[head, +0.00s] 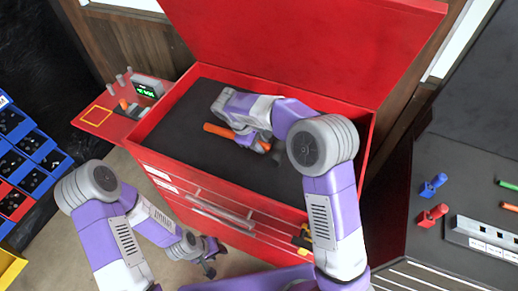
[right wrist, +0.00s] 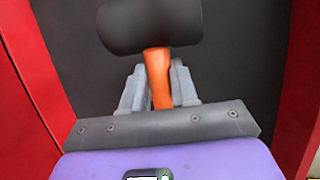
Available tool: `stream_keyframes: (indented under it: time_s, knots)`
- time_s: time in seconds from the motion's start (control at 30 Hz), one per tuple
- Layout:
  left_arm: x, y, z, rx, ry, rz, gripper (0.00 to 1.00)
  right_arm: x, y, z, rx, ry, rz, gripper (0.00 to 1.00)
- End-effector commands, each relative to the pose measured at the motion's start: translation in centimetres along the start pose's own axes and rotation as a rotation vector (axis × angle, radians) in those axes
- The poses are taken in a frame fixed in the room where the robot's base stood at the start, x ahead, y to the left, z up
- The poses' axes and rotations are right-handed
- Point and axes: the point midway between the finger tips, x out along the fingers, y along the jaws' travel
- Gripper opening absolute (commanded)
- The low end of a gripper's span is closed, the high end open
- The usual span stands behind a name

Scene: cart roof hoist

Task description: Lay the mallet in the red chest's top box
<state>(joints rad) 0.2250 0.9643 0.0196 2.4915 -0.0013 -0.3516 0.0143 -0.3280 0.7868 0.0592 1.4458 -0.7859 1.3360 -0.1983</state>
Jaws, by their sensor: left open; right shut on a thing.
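The red chest (head: 250,238) stands with its lid up and its top box open, showing a dark floor. My right gripper (head: 258,142) is inside the outline of the top box, shut on the mallet's orange handle (head: 216,130). In the right wrist view the handle (right wrist: 158,75) runs between the two fingers, and the black mallet head (right wrist: 150,25) is beyond them. In the head view the dark head barely stands out from the floor. I cannot tell whether the mallet touches the floor. My left gripper (head: 209,262) is open and empty, low in front of the chest.
A red side shelf (head: 98,115) with a small green-lit display (head: 146,90) adjoins the chest's left. A dark bench (head: 455,190) with blue and red items is at right. Blue bins (head: 30,145) stand at far left. The box floor around the mallet looks clear.

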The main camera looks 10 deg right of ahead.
Motion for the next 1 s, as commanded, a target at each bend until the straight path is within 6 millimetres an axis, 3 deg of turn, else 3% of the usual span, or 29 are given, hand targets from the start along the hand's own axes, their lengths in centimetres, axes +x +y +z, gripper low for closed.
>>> stream_keyframes:
  time_s: [0.4,0.77,0.8,0.93,1.0]
  knots:
    - [0.9,-0.3,-0.1,0.000,0.001,0.000,0.43,4.8,-1.3,-1.7,0.001,0.001,0.001,0.00]
    - [1.0,-0.3,-0.1,0.000,0.001,0.000,0.43,5.1,-1.4,-1.9,0.002,0.002,0.002,0.00]
    - [1.0,-0.3,-0.1,0.000,0.001,0.000,0.43,5.2,-1.5,-1.9,0.002,0.001,0.000,0.31]
    - [0.9,-0.3,-0.1,0.000,0.001,0.000,0.43,5.1,-1.4,-1.8,0.001,0.001,0.000,0.51]
    - [0.9,-0.3,-0.1,0.000,0.001,0.000,0.43,5.1,-1.4,-1.8,0.002,0.001,0.000,0.54]
